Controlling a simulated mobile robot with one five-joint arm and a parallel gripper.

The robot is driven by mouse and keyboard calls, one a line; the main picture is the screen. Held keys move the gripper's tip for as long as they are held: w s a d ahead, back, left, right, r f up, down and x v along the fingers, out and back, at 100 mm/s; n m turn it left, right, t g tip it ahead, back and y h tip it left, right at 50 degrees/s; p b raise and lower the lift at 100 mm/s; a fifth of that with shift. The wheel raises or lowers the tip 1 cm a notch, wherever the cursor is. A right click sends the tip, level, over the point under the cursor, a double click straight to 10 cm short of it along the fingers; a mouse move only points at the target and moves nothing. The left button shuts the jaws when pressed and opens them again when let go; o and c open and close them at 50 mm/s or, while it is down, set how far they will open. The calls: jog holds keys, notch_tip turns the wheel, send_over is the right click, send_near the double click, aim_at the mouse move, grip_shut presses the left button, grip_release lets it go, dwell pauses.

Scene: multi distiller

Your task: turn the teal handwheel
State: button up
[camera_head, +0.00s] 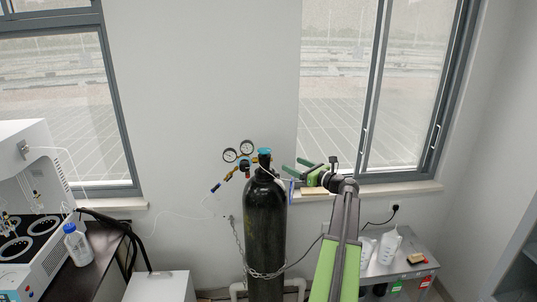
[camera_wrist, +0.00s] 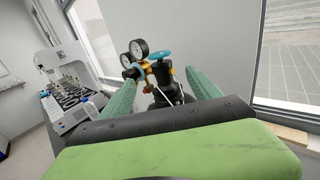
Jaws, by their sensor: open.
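The teal handwheel (camera_head: 264,151) sits on top of the black gas cylinder (camera_head: 265,220) in the head view. In the wrist view the handwheel (camera_wrist: 159,56) shows near the middle, beyond the fingertips. My gripper (camera_head: 291,165) is to the right of the cylinder top with its green fingers spread and pointing towards it. In the wrist view my gripper (camera_wrist: 160,82) is open, with the valve body (camera_wrist: 162,77) seen between its fingers. No contact with the handwheel shows.
Two pressure gauges (camera_head: 238,151) and a regulator are left of the handwheel. A chain (camera_head: 262,275) circles the cylinder. A window sill (camera_head: 400,188) lies behind the arm. A bench with a white machine (camera_head: 30,180) and a bottle (camera_head: 76,244) is at left.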

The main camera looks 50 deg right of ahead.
aim_at(268, 153)
jog(key=w, duration=1.5)
jog(key=shift+w+d, duration=0.1)
jog(key=shift+w, duration=0.1)
jog(key=c, duration=1.2)
